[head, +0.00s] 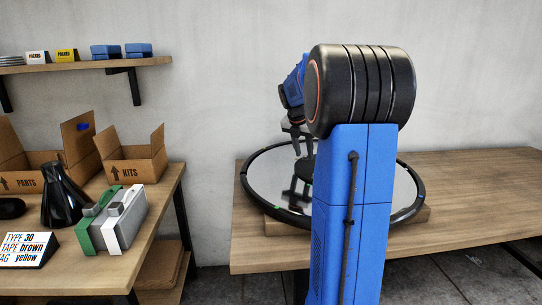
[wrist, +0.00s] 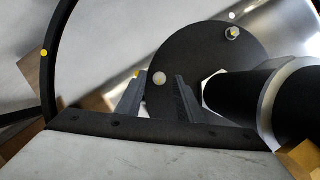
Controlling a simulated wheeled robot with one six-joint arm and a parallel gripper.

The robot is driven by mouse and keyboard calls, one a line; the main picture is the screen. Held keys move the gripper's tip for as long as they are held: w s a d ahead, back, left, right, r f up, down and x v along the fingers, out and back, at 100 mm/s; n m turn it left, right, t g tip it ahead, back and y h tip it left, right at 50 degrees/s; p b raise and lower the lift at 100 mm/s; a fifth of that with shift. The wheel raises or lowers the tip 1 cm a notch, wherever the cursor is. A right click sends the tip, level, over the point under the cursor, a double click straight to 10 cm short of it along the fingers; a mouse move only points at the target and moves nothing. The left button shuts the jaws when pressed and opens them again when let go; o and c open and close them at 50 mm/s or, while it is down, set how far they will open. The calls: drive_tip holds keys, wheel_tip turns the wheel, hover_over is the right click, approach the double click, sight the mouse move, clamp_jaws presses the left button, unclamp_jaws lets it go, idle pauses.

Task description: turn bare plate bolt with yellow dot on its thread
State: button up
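In the wrist view a dark round plate (wrist: 205,55) faces me. A pale round bolt end (wrist: 159,78) shows near its left edge, between my fingertips. Contact cannot be told. In the head view my gripper (head: 302,148) points down above the round mirror-like disc (head: 398,190).
The disc has a black rim (head: 255,200) and lies on a wooden table (head: 470,175). A dark cylinder (wrist: 240,92) stands close right of the fingers in the wrist view. A left bench holds boxes (head: 140,165), a black cone (head: 62,195) and a sign (head: 27,249).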

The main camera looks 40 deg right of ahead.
drive_tip(key=shift+s+r+n+t, duration=0.15)
drive_tip(key=shift+n+t, duration=0.25)
drive_tip(key=shift+n, duration=0.5)
drive_tip(key=d+v, duration=0.1)
drive_tip(key=v, duration=1.6)
drive_tip(key=s+a+f+m, duration=0.2)
drive_tip(key=a+m, duration=0.1)
drive_tip(key=a, duration=0.3)
drive_tip(key=s+a+f+m+t+y, duration=0.1)
drive_tip(key=s+a+f+m, duration=0.1)
drive_tip(key=a, duration=0.5)
drive_tip(key=s+a+f+m+y, duration=0.1)
drive_tip(key=s+a+f+m, duration=0.1)
drive_tip(key=s+a+m, duration=0.2)
drive_tip(key=shift+s+a+f+t, duration=0.25)
drive_tip(key=shift+a+f+t, duration=0.15)
drive_tip(key=shift+a, duration=1.05)
